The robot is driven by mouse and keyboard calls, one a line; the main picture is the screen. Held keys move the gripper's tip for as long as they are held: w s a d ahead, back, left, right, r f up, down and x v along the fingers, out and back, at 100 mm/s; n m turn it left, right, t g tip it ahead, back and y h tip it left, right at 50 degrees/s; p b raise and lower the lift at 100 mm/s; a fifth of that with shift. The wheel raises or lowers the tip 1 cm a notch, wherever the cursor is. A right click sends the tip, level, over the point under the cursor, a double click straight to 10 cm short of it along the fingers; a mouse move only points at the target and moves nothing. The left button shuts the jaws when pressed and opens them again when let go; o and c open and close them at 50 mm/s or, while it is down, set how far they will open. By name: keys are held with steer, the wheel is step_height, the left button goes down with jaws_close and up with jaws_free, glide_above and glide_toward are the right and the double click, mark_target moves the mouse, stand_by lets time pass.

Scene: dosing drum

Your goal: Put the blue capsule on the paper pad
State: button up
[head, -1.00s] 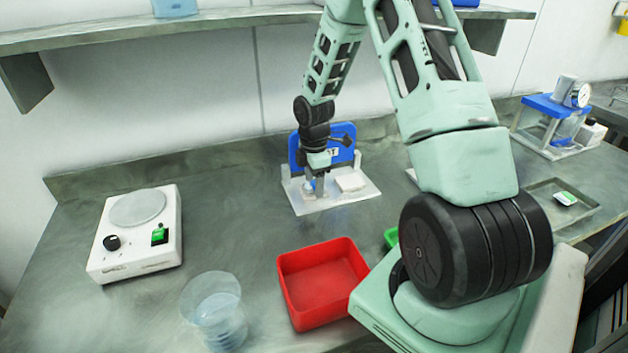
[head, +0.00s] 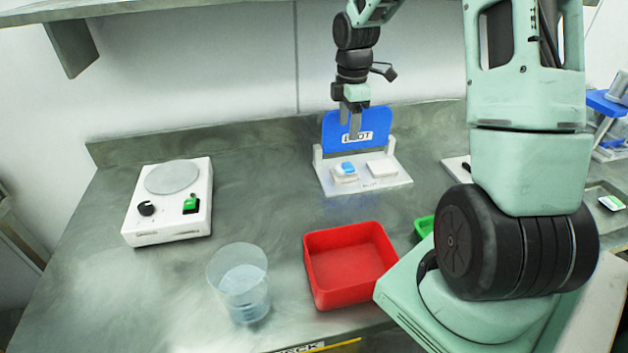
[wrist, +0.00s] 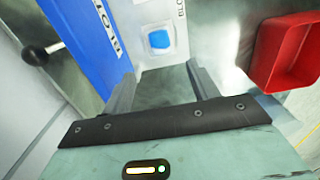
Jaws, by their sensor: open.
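The blue capsule (head: 348,167) lies on the left one of two small white pads on a white stand with an upright blue panel. This white pad (head: 345,175) looks like the paper pad, though I cannot be sure of its material. The capsule also shows as a blue patch on white in the wrist view (wrist: 159,39). My gripper (head: 352,130) is above the stand, in front of the blue panel, apart from the capsule. In the wrist view its two fingers (wrist: 160,75) are spread with nothing between them.
The blue panel (head: 357,131) rises just behind my gripper. A second white pad (head: 382,168) is on the right of the stand. A red tray (head: 350,265), a clear beaker (head: 240,285) and a white plate device (head: 170,205) stand on the bench, with clear bench between.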

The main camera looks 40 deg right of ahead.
steer(key=s+a+r+m, duration=0.1)
steer(key=s+a+r, duration=0.15)
steer(key=a, duration=0.95)
steer(key=s+a+r+m, duration=0.1)
steer(key=s+a, duration=0.2)
steer(key=a, duration=0.9)
steer(key=s+a+m, duration=0.1)
steer(key=s+a, duration=0.5)
steer(key=s, duration=0.3)
steer(key=s+a+m, duration=0.2)
steer(key=s+a, duration=0.4)
steer(key=s, duration=0.3)
steer(key=shift+s+a+r+y, duration=0.25)
steer(key=shift+s+a+y, duration=0.05)
steer(key=shift+a, duration=0.05)
